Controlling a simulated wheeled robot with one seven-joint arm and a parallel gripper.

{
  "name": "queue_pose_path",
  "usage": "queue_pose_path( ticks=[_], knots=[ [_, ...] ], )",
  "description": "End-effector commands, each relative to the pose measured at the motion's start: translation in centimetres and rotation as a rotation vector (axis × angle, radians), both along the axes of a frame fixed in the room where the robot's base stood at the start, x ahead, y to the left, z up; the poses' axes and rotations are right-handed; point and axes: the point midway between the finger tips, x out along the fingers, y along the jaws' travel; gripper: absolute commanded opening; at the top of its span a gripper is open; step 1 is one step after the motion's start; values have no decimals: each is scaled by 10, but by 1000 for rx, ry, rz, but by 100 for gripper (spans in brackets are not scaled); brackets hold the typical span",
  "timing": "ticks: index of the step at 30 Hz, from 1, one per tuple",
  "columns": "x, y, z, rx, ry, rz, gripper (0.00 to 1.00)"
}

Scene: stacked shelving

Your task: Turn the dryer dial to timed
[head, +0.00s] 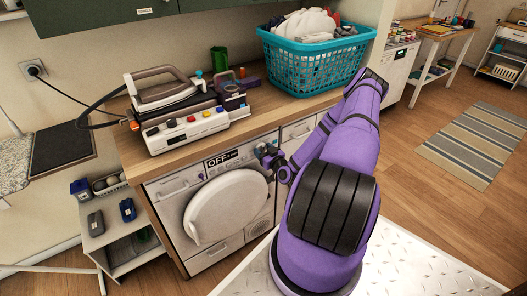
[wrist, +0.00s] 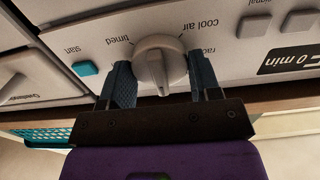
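The dryer dial (wrist: 160,62) is a round light-grey knob with a raised ridge, seen upside down in the wrist view. The printed word "timed" (wrist: 117,40) is at its left and "cool air" at its right. The ridge runs toward my gripper, not toward "timed". My gripper (wrist: 161,78) has its two blue-grey fingers spread on either side of the dial, close to its rim; I cannot tell whether they touch. In the head view my gripper (head: 270,158) is at the front panel of the white dryer (head: 185,215), hiding the dial.
A teal "start" button (wrist: 85,68) and a drawer handle (wrist: 15,85) are beside the dial. A wooden counter (head: 255,118) above the dryer holds an iron (head: 165,90) and a teal laundry basket (head: 315,65). A low shelf stands left of the dryer.

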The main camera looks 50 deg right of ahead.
Motion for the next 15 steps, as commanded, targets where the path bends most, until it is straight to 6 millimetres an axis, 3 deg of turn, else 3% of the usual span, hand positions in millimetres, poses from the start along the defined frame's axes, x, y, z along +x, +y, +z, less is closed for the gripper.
queue_pose_path(
  ticks=[15],
  knots=[
    [0,0,0,91,-22,0,34]
  ],
)
